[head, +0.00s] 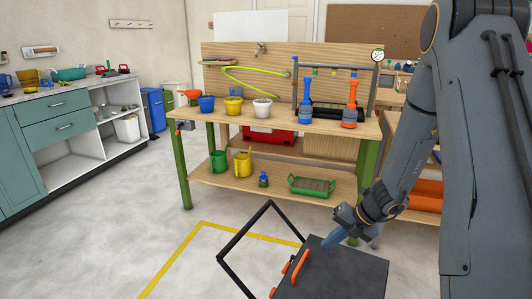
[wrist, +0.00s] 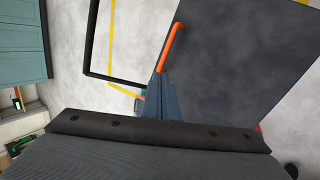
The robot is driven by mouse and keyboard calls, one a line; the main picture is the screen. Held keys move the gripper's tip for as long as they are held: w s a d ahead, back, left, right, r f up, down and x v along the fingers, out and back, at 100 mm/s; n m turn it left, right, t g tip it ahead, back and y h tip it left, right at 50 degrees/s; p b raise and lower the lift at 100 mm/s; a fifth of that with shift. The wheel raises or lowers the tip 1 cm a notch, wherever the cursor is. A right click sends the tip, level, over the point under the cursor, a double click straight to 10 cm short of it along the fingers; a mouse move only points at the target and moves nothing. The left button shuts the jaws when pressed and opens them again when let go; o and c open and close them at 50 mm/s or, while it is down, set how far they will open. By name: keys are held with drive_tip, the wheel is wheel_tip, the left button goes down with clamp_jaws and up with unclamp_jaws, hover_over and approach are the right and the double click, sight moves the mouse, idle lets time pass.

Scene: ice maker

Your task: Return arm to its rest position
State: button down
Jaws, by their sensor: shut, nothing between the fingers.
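My arm reaches down from the upper right in the head view. My gripper (head: 328,242) points down and left, its blue-grey fingers close together with nothing visible between them. It is over or beside a dark box (head: 350,270) with an orange handle (head: 300,268); I cannot tell whether it touches it. In the wrist view the fingers of my gripper (wrist: 167,78) lie together near the lower end of the orange handle (wrist: 173,42), at the left edge of the dark box (wrist: 240,60).
A black open frame (head: 238,238) stands out to the left of the box. Behind is a wooden workbench (head: 220,113) with pots, bottles and watering cans. Teal cabinets (head: 50,125) stand at the left. The floor (head: 130,215) between is clear, with a yellow line (head: 170,263).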

drive_tip(key=s+a+r+m+g+h+p, duration=0.1)
drive_tip(key=s+a+r+m+h+p, duration=0.1)
drive_tip(key=s+r+m, duration=1)
drive_tip(key=s+a+r+m+g+h+p, duration=0.2)
drive_tip(key=s+r+m+p, duration=0.4)
drive_tip(key=s+r+m, duration=0.6)
drive_tip(key=a+m+h, duration=0.1)
drive_tip(key=a+m, duration=0.1)
drive_tip(key=m, duration=0.5)
drive_tip(key=shift+m, duration=0.4)
drive_tip(key=shift+s+a+r, duration=0.1)
